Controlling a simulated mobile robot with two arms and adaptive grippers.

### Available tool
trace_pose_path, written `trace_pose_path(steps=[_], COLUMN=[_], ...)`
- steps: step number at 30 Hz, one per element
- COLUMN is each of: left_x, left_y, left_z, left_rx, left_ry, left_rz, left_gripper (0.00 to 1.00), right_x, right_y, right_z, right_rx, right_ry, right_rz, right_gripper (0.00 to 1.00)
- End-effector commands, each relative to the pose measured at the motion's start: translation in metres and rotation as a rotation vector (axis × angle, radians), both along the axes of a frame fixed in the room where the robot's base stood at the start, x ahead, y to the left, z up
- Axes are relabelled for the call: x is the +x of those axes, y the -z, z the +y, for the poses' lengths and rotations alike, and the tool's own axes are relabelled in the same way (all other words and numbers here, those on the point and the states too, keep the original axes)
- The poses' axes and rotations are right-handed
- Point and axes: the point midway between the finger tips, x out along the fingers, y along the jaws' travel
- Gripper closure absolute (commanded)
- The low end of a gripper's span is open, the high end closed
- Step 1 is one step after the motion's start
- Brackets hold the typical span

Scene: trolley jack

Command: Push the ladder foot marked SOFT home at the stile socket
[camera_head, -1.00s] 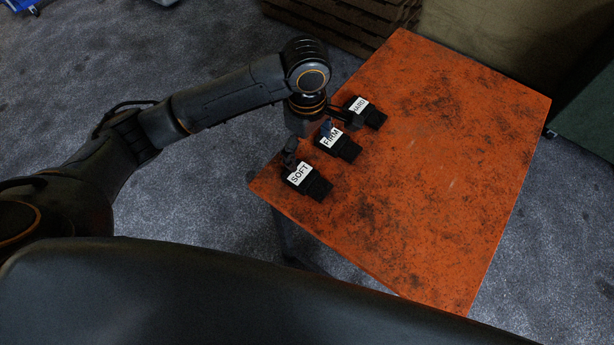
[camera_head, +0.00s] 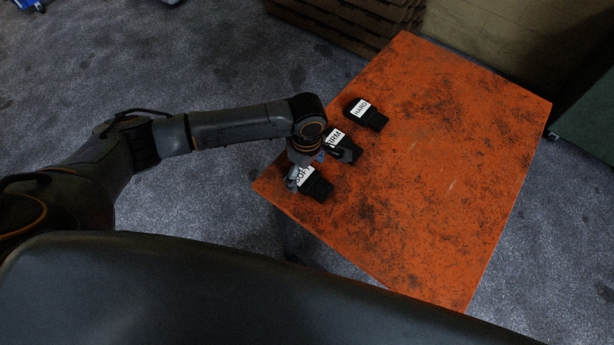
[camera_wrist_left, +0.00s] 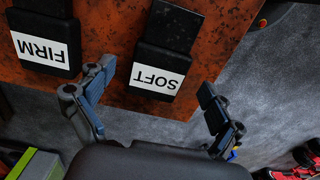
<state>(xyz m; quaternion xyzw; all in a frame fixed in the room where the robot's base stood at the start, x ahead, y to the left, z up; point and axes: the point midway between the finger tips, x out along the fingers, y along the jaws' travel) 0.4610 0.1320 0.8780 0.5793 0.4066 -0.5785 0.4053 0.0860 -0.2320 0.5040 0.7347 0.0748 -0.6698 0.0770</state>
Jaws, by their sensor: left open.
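The black foot marked SOFT (camera_head: 318,187) lies near the left corner of the orange table top, its white label facing up. In the left wrist view the SOFT foot (camera_wrist_left: 168,55) sits between the spread fingers of my left gripper (camera_wrist_left: 155,108), its labelled end toward the gripper. My left gripper (camera_head: 311,167) is open and above the foot, partly covering its label in the head view. I cannot tell whether a finger touches it. The FIRM foot (camera_head: 349,152) and the HARD foot (camera_head: 373,118) lie farther along the same edge. No stile socket can be made out. My right gripper is not in view.
The orange table top (camera_head: 440,170) is clear right of the feet. The FIRM foot (camera_wrist_left: 47,38) lies close beside my left gripper's finger. Brown stacked slabs (camera_head: 340,22) stand behind the table. Grey carpet (camera_head: 215,75) lies beyond the edge.

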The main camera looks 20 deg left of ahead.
Motion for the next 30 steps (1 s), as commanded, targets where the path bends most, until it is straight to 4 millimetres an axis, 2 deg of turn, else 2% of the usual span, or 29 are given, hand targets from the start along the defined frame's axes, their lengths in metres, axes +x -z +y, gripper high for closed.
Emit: trace_pose_path(steps=[4,11,14,21,30], left_x=[0.0,-0.001,-0.001,-0.001,-0.001], left_y=[0.014,0.017,0.017,0.016,0.015], left_z=[-0.001,-0.001,-0.001,-0.001,-0.001], left_rx=[-0.001,-0.001,-0.001,-0.001,-0.002], left_ry=[0.0,0.001,0.001,0.001,0.001], left_rz=[0.0,-0.001,-0.001,-0.001,0.0], left_gripper=[0.08,0.08,0.24,0.71,0.71], right_x=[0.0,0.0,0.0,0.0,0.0], right_y=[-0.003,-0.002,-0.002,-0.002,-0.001], right_z=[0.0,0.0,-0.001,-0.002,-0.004], right_rx=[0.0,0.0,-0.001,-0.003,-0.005], right_ry=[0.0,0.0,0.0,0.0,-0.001], right_rz=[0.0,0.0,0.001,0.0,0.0], right_gripper=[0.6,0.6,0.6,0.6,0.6])
